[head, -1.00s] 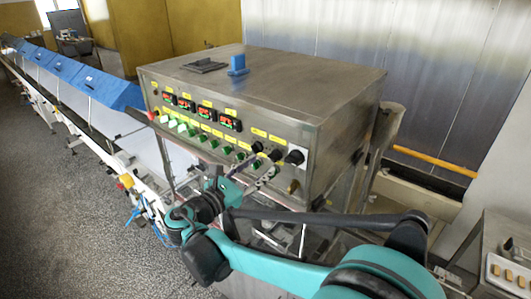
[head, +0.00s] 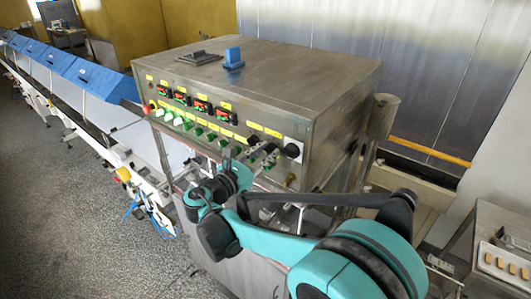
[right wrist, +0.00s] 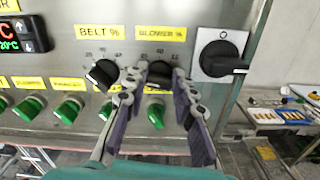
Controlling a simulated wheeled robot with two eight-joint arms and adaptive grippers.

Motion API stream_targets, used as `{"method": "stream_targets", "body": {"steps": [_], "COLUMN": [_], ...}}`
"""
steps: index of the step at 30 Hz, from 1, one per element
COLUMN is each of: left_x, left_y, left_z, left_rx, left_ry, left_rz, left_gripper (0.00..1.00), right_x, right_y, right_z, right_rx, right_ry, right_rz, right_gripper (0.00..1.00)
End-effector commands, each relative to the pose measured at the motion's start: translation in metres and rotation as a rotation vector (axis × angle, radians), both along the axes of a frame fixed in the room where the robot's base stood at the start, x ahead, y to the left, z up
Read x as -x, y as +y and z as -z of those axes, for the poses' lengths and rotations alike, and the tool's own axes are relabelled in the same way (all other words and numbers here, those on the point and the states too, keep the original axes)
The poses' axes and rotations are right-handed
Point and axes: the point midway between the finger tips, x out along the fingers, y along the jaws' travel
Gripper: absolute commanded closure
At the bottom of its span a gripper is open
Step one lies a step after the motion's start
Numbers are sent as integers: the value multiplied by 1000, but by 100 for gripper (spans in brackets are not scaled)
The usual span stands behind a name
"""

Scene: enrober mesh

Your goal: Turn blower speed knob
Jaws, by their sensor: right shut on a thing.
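The control cabinet (head: 310,120) stands in the middle of the head view, with its knobs and switches on the front panel. In the right wrist view, the black blower speed knob (right wrist: 160,72) sits under the yellow "BLOWER %" label (right wrist: 161,33), with scale marks around it. My right gripper (right wrist: 160,82) has one finger on each side of this knob and is shut on it. In the head view, my right gripper (head: 262,156) is at the panel's right part and partly hides the knobs there. My left gripper is in neither view.
The similar black belt knob (right wrist: 102,74) is close on the left. A larger black rotary switch (right wrist: 221,58) on a pale plate is close on the right. Green switches (right wrist: 156,114) sit just below. A side table with a tray (head: 505,262) stands at right.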

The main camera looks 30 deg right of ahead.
Motion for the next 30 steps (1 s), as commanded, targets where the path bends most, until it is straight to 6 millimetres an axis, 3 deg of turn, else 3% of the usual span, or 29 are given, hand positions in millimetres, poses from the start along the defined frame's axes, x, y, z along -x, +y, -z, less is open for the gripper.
{"method": "stream_targets", "body": {"steps": [11,30], "left_x": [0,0], "left_y": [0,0], "left_z": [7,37], "left_rx": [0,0], "left_ry": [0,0], "left_rz": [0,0], "left_gripper": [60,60], "right_x": [1,3], "right_y": [0,-1], "right_z": [1,3], "right_rx": [-37,-254], "right_ry": [-92,-618], "right_rz": [-1,-1], "right_gripper": [100,100]}}
